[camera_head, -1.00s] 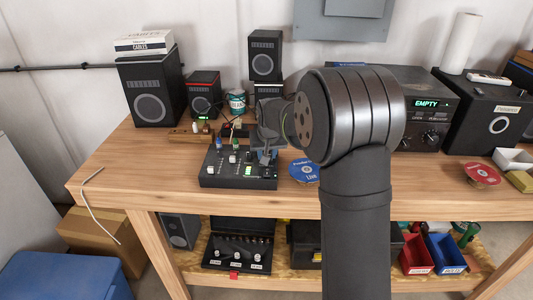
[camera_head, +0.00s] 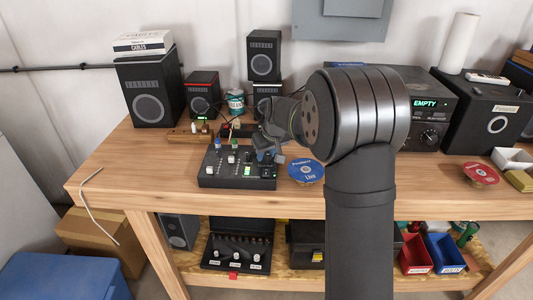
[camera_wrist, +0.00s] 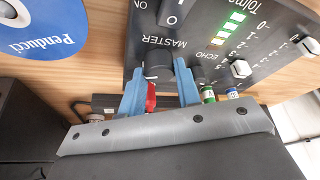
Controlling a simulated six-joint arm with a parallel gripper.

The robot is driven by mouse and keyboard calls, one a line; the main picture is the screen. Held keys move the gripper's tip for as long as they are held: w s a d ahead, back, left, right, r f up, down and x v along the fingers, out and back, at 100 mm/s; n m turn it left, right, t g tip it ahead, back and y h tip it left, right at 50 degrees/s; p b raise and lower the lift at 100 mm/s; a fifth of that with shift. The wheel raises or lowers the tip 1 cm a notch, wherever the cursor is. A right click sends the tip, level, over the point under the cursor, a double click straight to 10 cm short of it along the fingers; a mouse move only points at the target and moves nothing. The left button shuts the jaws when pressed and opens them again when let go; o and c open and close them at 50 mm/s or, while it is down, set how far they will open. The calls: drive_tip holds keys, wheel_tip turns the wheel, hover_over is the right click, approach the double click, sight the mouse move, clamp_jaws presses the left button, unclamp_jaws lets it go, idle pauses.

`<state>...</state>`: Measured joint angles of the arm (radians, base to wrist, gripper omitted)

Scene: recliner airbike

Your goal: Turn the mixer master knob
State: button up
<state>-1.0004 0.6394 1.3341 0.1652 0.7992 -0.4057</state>
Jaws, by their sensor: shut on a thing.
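The black mixer (camera_head: 215,180) sits near the front edge of the wooden bench, left of my arm. In the wrist view its panel (camera_wrist: 205,50) shows a MASTER label, a rocker switch and lit green level bars. My gripper (camera_wrist: 161,73) has its two blue-grey fingers on either side of the dark master knob (camera_wrist: 158,61), shut on it. In the head view my gripper (camera_head: 266,155) is over the mixer's right side, and it hides the knob there. The knob's pointer direction cannot be made out.
A blue-labelled disc (camera_head: 306,170) lies close to the mixer's right. A small wooden block (camera_head: 190,136) and several speakers (camera_head: 150,95) stand behind. In the wrist view, red (camera_wrist: 151,96) and green (camera_wrist: 208,95) plugs sit close to the fingers.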

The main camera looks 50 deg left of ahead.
drive_tip(key=o, duration=1)
drive_tip(key=shift+c, duration=0.2)
drive_tip(key=v, duration=1.7)
drive_tip(key=shift+r, duration=0.2)
drive_tip(key=x, duration=1.7)
drive_tip(key=shift+f, duration=0.2)
